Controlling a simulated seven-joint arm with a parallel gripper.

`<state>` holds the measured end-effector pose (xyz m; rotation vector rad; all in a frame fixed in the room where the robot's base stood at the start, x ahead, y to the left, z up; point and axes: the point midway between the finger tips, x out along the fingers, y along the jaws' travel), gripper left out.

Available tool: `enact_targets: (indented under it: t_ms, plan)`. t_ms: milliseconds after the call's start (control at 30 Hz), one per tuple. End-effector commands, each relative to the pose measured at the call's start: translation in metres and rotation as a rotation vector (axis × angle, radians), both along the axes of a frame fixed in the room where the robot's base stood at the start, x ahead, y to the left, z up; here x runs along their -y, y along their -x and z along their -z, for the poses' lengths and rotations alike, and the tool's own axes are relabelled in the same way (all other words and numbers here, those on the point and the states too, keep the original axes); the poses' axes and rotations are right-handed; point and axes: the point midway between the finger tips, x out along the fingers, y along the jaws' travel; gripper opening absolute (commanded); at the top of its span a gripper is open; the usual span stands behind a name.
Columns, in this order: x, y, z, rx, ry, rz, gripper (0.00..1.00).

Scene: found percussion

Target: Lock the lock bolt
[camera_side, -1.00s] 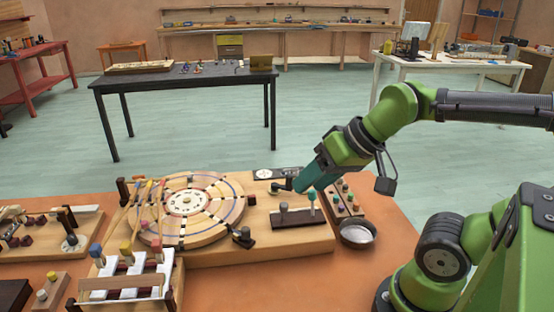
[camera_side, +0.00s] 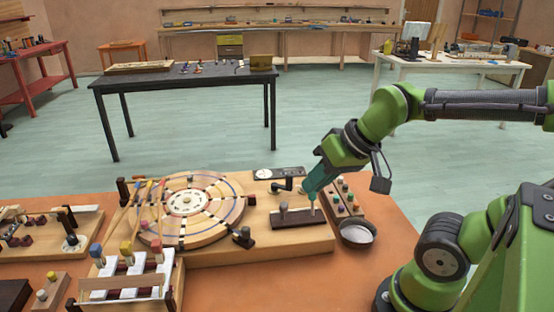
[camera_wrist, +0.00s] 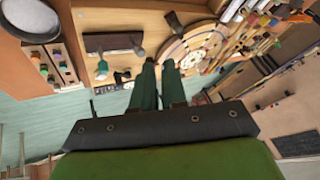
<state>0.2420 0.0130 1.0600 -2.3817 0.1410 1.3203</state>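No part is labelled as the lock bolt, so I cannot tell for sure which it is. On the wooden board, a dark plate (camera_side: 290,222) carries a grey-knobbed post (camera_side: 283,209) and a second upright post (camera_side: 312,208). The plate (camera_wrist: 110,42) and grey knob (camera_wrist: 138,51) also show in the wrist view. A black handle (camera_side: 285,186) lies behind them. My teal-fingered gripper (camera_side: 309,194) is low over the board, beside the handle and at the second post's top. In the wrist view my gripper (camera_wrist: 159,64) shows a narrow gap between its fingers, with nothing seen between them.
A round wooden disc (camera_side: 230,212) lies left of the plate. A block with several knobs (camera_side: 345,208) and a metal bowl (camera_side: 357,236) stand to the right. A small dial panel (camera_side: 278,173) is at the back. Pale keys (camera_side: 125,282) stand in front left.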

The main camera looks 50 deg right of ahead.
Motion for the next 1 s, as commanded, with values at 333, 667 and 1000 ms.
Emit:
enact_targets:
  t_ms: [333, 667, 1000]
  plan:
    - [0.117, -0.065, -0.004, 0.168, 0.646, -0.143, 0.00]
    - [0.102, -0.116, -0.006, 0.411, 0.999, -0.732, 0.00]
    - [0.031, -0.067, 0.055, 0.495, 0.859, -1.530, 0.00]
